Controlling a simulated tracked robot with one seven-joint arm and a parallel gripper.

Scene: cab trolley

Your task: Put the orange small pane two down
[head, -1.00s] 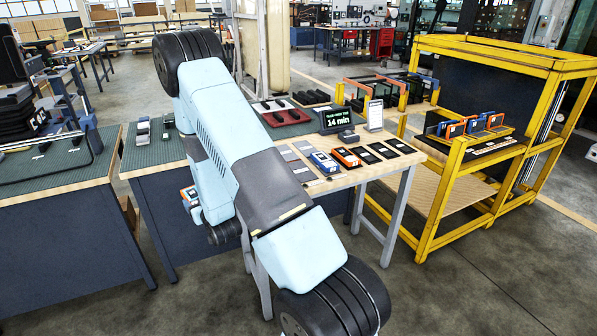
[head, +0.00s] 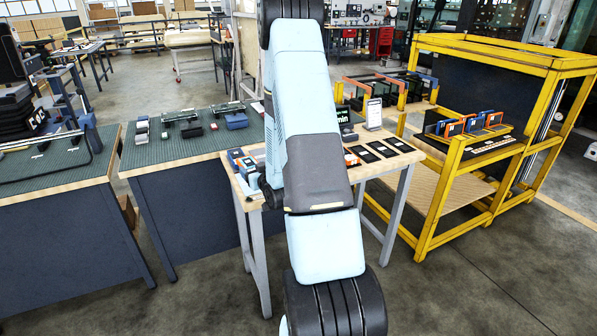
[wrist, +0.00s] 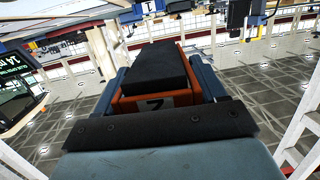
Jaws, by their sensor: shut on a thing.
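My gripper (wrist: 160,92) is shut on an orange small pane (wrist: 190,96) in the wrist view. The pane has a dark upper part and a pale label with a dark digit, upside down or tilted. Blue jaws flank it on both sides. In the head view my gripper (head: 243,163) is over the left end of the light wooden table (head: 385,168), partly hidden by my arm. I cannot tell its height there. Another orange piece (head: 351,160) lies on the table just right of my arm, beside several black pads (head: 383,151).
A yellow trolley (head: 436,195) with several orange and blue frames (head: 468,126) stands at right. A phone-like stand (head: 374,113) and a dark display (head: 344,118) are at the table's back. A green-topped bench (head: 170,150) adjoins at left. My arm hides the table's middle.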

